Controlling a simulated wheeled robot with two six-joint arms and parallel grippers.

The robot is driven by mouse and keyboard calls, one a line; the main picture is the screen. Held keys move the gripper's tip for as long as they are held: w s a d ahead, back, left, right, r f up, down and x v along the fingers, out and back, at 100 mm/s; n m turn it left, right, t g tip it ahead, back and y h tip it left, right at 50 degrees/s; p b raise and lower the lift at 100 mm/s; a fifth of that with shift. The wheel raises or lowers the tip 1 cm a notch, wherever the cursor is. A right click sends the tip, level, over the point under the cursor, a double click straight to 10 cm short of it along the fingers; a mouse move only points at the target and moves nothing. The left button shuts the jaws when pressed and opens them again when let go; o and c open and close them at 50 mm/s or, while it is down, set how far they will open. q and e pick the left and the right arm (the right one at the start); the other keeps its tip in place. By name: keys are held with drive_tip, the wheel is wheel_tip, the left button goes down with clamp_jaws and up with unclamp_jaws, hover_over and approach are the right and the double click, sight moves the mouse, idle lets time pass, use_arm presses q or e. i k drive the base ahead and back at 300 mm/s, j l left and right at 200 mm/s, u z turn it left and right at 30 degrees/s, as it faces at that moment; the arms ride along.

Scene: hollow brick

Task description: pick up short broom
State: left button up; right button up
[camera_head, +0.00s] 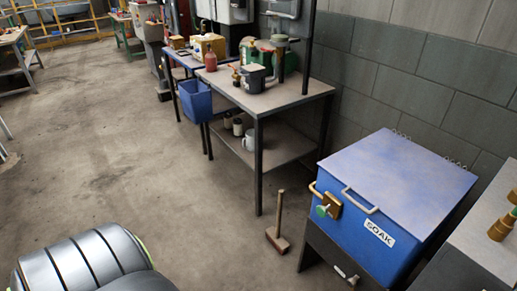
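A short broom (278,226) stands upright on the concrete floor, with a thin wooden handle on top and a dark brown head at the bottom. It is between the work table and the blue box, right of the picture's middle. Nothing is touching its handle. Neither of my grippers shows in the head view.
A blue lidded box marked SOAK (375,238) stands on a dark stand close right of the broom. A metal work table (262,100) with a lower shelf stands behind it. A blue bin (194,101) is beside the table. The floor (120,150) to the left is clear.

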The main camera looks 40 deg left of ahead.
sight(274, 235)
drive_tip(key=u, duration=1.2)
drive_tip(key=j+z, duration=0.2)
drive_tip(key=l, duration=0.1)
